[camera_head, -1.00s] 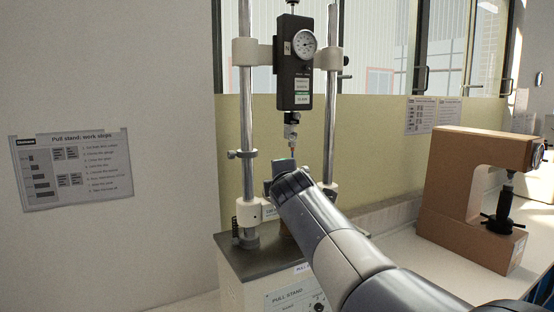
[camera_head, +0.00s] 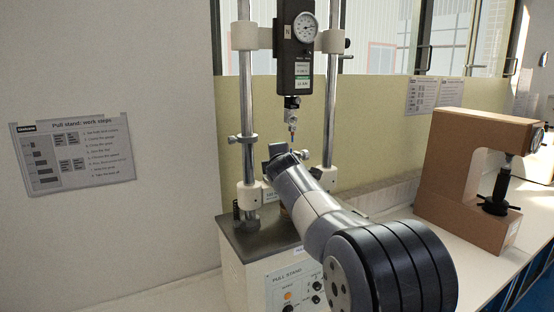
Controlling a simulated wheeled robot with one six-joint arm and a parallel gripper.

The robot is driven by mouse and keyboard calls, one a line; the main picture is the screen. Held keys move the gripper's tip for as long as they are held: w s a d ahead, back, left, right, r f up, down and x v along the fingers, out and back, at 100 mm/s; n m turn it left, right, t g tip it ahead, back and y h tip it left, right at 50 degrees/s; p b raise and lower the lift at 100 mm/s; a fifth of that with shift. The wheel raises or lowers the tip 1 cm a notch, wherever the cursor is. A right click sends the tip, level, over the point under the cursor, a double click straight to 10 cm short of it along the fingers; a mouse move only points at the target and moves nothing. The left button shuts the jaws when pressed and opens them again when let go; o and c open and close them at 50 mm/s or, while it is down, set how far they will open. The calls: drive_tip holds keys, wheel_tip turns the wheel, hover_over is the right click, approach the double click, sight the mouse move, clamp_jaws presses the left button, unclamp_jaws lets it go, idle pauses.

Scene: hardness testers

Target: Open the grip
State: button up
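The pull stand (camera_head: 245,237) stands on the bench with two upright steel columns. A black force gauge (camera_head: 295,62) with a round white dial hangs between them. Below it hangs a small metal fitting (camera_head: 292,106) with a thin coloured piece at its lower end. A dark grey block (camera_head: 275,151), perhaps part of the lower grip, shows just above the end of my arm, and a small knob (camera_head: 303,154) sits to its right. My arm reaches from the lower right to this spot. My wrist hides the rest of the grip and the fingers of my gripper, so their state does not show.
A brown C-shaped tester (camera_head: 452,170) stands on the bench to the right. The stand's front panel (camera_head: 283,280) carries an orange button and black knobs. A work-steps sign (camera_head: 75,155) hangs on the left wall. Bare bench lies between the stand and the tester.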

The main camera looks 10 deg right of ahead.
drive_tip(key=shift+w, duration=0.2)
drive_tip(key=shift+c, duration=0.5)
drive_tip(key=c, duration=0.9)
drive_tip(key=f+b, duration=0.1)
drive_tip(key=b, duration=0.2)
drive_tip(key=shift+t, duration=0.3)
drive_tip(key=shift+b, duration=1.05)
drive_tip(key=t+b, duration=0.1)
drive_tip(key=b, duration=0.5)
drive_tip(key=m+t+b, duration=0.1)
drive_tip(key=t+b, duration=0.1)
drive_tip(key=b, duration=0.4)
drive_tip(key=shift+f+m, duration=0.2)
drive_tip(key=shift+m, duration=0.1)
drive_tip(key=shift+r+t+b, duration=0.15)
drive_tip(key=shift+t+b, duration=0.25)
drive_tip(key=shift+b, duration=0.85)
drive_tip(key=shift+r, duration=0.1)
drive_tip(key=o, duration=1)
